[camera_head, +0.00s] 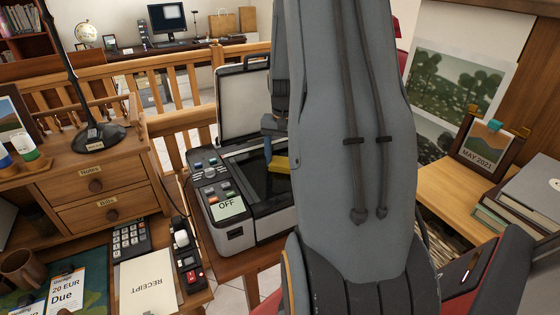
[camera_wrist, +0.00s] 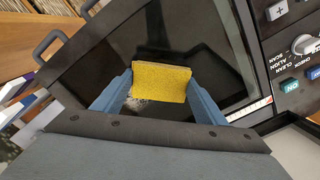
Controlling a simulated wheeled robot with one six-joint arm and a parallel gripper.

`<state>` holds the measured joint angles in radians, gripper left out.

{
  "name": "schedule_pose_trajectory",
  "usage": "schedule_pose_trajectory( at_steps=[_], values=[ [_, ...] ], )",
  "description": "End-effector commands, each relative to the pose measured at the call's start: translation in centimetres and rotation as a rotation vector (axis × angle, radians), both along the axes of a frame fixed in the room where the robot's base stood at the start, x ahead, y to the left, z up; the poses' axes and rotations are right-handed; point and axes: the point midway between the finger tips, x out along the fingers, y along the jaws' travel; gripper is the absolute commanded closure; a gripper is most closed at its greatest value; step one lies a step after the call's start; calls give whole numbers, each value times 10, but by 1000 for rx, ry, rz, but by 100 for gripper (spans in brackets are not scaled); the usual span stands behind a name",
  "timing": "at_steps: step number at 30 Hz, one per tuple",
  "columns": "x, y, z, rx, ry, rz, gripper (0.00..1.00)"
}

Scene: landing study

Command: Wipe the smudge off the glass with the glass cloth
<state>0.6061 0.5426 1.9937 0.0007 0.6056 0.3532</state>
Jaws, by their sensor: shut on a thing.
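My gripper (camera_wrist: 160,84) is shut on the yellow glass cloth (camera_wrist: 160,78), a flat block-like pad between its two blue fingers. In the head view the cloth (camera_head: 279,164) shows over the dark glass (camera_head: 258,178) of the scanner (camera_head: 235,238), partly behind my arm. The wrist view shows the cloth over the same black glass (camera_wrist: 205,45). A pale grey smudge (camera_wrist: 139,102) shows beside the left finger, just below the cloth's lower left edge; part of it may be hidden. I cannot tell whether the cloth touches the glass.
The scanner lid (camera_head: 243,103) stands open behind the glass. The control panel (camera_head: 214,190) on its left has several buttons and a display reading OFF. A desk with drawers (camera_head: 100,192) stands at left. A side table (camera_head: 450,190) with books is at right. My arm blocks the middle.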

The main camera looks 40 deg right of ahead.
Motion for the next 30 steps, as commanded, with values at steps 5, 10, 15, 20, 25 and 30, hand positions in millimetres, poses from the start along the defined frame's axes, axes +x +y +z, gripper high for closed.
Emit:
schedule_pose_trajectory(
  at_steps=[5,10,15,20,25,30],
  values=[
    [-2,-10,1,-1,-1,1,60],
    [-4,-15,0,0,0,-1,60],
    [-6,-27,-1,0,0,-1,60],
    [-8,-36,-1,-1,-1,-1,60],
    [-10,-40,-2,-1,-1,0,60],
    [-13,-53,-3,0,0,-1,60]
  ],
)
